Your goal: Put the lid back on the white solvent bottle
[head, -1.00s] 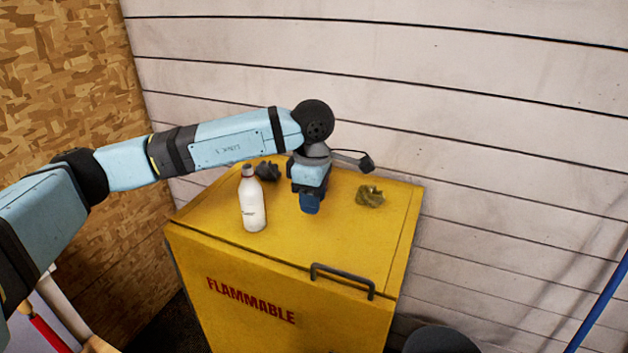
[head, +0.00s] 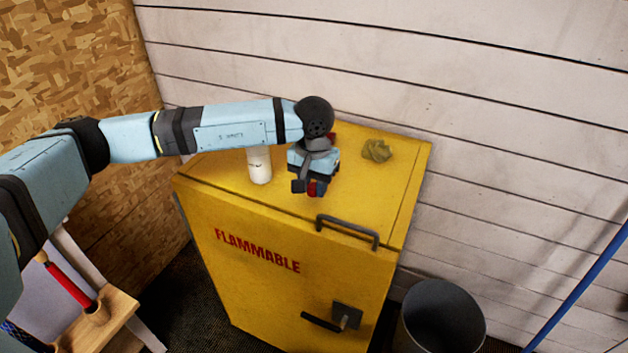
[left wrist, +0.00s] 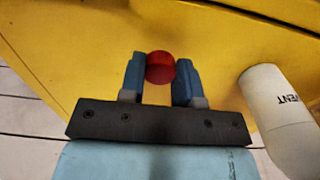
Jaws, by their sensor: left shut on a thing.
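The white solvent bottle (head: 259,167) stands upright on top of the yellow cabinet. My left arm hides its upper part in the head view. In the left wrist view the bottle (left wrist: 272,105) is at the right, its neck out of the picture. My left gripper (head: 310,188) is to the right of the bottle, apart from it, over the cabinet top. It is shut on a red lid (left wrist: 160,67), which sits between the two blue fingers. The lid's height above the cabinet is hard to tell. My right gripper is not in view.
The yellow cabinet (head: 225,215) has a handle (head: 347,230) at its top front edge. A crumpled olive cloth (head: 377,150) lies at the back right of its top. A dark bin (head: 440,315) stands on the floor to the right. The cabinet top's right side is mostly clear.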

